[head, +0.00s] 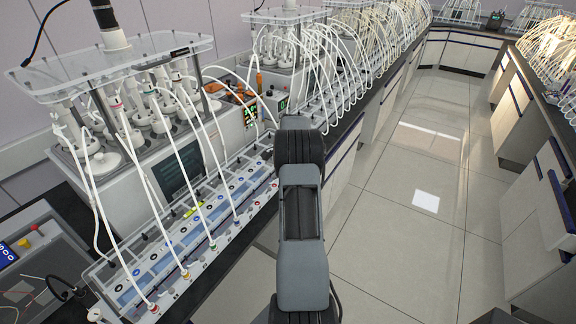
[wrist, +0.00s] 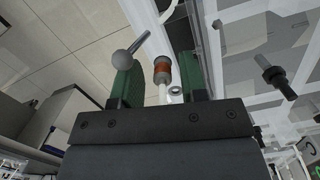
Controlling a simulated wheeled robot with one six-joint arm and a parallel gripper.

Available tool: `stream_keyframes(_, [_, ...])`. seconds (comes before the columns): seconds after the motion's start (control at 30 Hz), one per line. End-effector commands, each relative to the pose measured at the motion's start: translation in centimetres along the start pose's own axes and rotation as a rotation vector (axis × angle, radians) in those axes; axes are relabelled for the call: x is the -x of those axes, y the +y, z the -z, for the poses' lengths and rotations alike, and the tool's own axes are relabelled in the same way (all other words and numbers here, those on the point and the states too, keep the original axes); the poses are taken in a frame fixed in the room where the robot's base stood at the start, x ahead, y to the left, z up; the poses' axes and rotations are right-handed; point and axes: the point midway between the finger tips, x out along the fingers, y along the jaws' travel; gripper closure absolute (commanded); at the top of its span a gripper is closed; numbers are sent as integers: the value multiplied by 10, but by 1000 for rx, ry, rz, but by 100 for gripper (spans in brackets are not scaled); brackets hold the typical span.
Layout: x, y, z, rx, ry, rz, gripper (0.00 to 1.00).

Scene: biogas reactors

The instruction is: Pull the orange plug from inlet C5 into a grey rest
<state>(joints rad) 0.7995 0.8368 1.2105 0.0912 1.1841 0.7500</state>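In the wrist view an orange-brown plug (wrist: 162,70) with a grey end and a white stem or tube shows between the fingers of my gripper (wrist: 155,62). The two green-padded fingers stand apart. The plug appears nearer the right finger, and a gap shows on its left; I cannot tell whether it touches the right pad. A small pale ring (wrist: 175,91) lies close beside the plug's stem. In the head view my arm hides the gripper and the plug. The inlet labels are too small to read, so I cannot pick out C5.
The long inlet rack (head: 205,235) with coloured rings and white tubes runs along the bench front. Reactors under a clear plate (head: 120,68) stand behind it. A grey ball on a stem (wrist: 118,57) shows by the left finger, a black peg (wrist: 272,72) to the right. The aisle floor (head: 400,220) is clear.

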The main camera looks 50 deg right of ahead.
Motion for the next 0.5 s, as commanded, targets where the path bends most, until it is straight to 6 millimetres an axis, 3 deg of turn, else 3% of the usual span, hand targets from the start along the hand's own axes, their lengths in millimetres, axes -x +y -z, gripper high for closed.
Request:
stream_keyframes(0.17, [16,-3,0,1,6,11,54])
stream_keyframes(0.5, [84,1,1,-3,5,8,54])
